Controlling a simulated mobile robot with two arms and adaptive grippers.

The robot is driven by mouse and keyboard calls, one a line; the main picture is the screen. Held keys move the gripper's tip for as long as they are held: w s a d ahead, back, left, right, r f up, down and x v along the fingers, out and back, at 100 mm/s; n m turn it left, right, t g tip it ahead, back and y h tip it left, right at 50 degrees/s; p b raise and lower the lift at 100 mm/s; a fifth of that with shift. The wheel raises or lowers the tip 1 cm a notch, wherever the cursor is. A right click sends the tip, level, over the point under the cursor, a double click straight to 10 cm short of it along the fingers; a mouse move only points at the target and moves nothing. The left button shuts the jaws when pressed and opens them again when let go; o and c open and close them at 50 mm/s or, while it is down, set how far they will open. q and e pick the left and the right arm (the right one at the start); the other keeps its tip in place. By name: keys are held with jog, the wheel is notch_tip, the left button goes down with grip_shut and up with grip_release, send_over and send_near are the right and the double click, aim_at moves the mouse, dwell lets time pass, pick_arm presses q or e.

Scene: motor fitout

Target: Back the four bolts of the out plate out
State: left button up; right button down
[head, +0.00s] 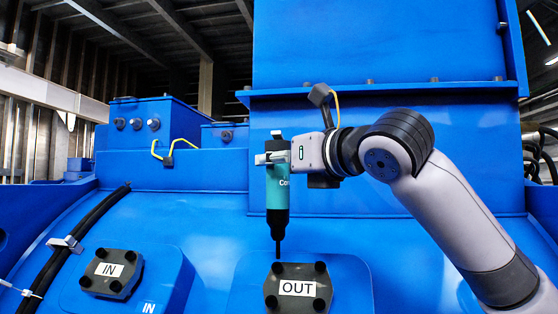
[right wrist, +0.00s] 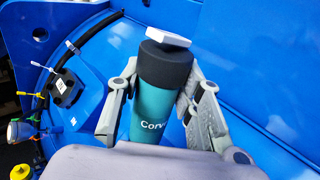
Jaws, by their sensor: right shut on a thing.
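The out plate (head: 297,302) is a dark square plate with a white OUT label on the blue housing, low in the head view. Its four dark bolts stand at its corners, including the far left bolt (head: 277,267) and the far right bolt (head: 320,267). My right gripper (head: 276,157) is shut on a teal and black power driver (head: 278,190). It holds the driver upright, bit down. The bit tip is just above or at the far left bolt; I cannot tell if they touch. The driver also shows between the fingers in the right wrist view (right wrist: 155,100). My left gripper is not in view.
The in plate (head: 111,272), with similar bolts, stands to the left. A black cable (head: 75,235) runs along the far left. A tall blue wall (head: 390,150) rises behind the out plate. Smaller blue boxes (head: 165,120) stand at the back left.

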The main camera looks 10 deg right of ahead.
aim_at(280, 135)
jog(key=shift+f, duration=0.5)
jog(key=shift+s+r, duration=0.15)
jog(key=shift+r, duration=0.1)
dwell(0.6)
jog(key=shift+r, duration=0.2)
jog(key=shift+w+d+r, duration=0.1)
jog(key=shift+w+r, duration=0.15)
jog(key=shift+r, duration=0.7)
jog(key=shift+s+r, duration=0.2)
jog(key=shift+r, duration=1.1)
jog(key=shift+w, duration=0.1)
